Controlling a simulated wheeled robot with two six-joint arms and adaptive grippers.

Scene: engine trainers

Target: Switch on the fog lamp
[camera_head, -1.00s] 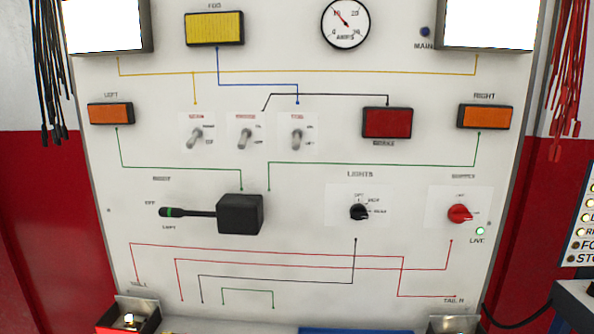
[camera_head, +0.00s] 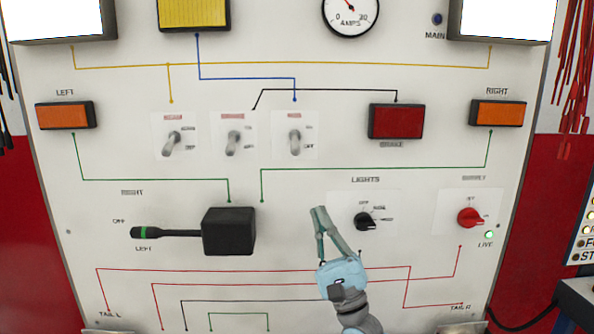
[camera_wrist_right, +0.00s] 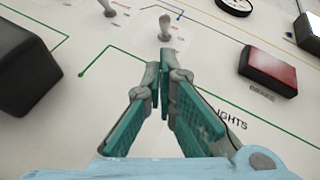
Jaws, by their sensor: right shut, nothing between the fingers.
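The yellow fog lamp (camera_head: 194,13) is at the top of the white panel, cut by the head view's edge, with no clear glow. A blue line runs from it to the rightmost of three toggle switches (camera_head: 294,142). A toggle lever (camera_wrist_right: 166,27) stands beyond my fingertips in the wrist view; its on or off position is hard to tell. My right gripper (camera_head: 319,209) is shut and empty in front of the panel, below that switch and left of the lights knob (camera_head: 366,221). The fingertips (camera_wrist_right: 165,76) are apart from the lever. My left gripper is out of view.
A black stalk box (camera_head: 229,231) juts out left of my right gripper. The red brake lamp (camera_head: 396,121) is right of the switches, and the red knob (camera_head: 470,217) is farther right. The panel between gripper and switch looks clear.

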